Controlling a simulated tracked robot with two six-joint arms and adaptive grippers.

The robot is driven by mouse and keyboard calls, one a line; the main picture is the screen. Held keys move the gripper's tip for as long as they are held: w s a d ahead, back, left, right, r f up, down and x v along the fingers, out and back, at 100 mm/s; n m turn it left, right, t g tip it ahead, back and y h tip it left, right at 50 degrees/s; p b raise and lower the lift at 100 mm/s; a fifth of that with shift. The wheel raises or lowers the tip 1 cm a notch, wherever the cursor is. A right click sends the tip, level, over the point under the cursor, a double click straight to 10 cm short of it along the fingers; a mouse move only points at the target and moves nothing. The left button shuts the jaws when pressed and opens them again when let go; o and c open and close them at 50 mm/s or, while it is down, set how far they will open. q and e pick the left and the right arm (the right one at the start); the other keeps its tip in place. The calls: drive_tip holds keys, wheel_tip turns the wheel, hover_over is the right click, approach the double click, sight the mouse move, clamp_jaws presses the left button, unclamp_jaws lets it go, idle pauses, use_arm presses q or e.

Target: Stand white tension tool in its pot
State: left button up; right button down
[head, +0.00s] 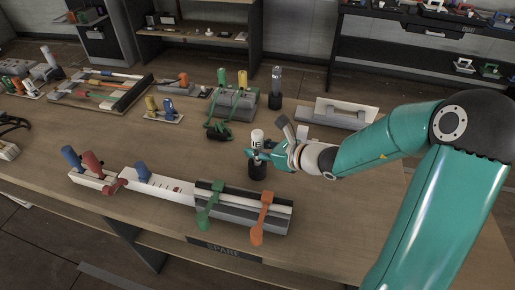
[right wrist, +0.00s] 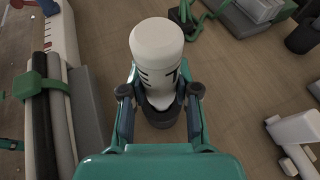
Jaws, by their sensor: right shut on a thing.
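The white tension tool (head: 257,138) stands upright with dark marks on its side. It also fills the middle of the right wrist view (right wrist: 157,48). My right gripper (head: 264,156) is shut on it, with one finger on each side. The black pot (head: 259,172) is directly below the tool, and its dark wall shows under the fingers in the right wrist view (right wrist: 160,118). The tool's lower end is hidden by the fingers and pot, so I cannot tell how deep it sits. My left gripper is not in view.
A grey block with green and orange levers (head: 240,210) lies close in front of the pot. A white rail (head: 160,186) with blue and red handles adjoins it. Another dark pot holding a clear-topped tool (head: 275,100) stands behind. A grey block with a white plate (head: 338,112) is back right.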

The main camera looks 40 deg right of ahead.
idle(0.3)
drive_tip(key=c, duration=0.8)
unclamp_jaws()
drive_tip(key=shift+o, duration=0.2)
drive_tip(key=shift+s, duration=0.1)
drive_tip(key=v, duration=1.1)
drive_tip(key=shift+s, duration=0.4)
drive_tip(key=shift+d+r, duration=0.1)
drive_tip(key=shift+d, duration=0.05)
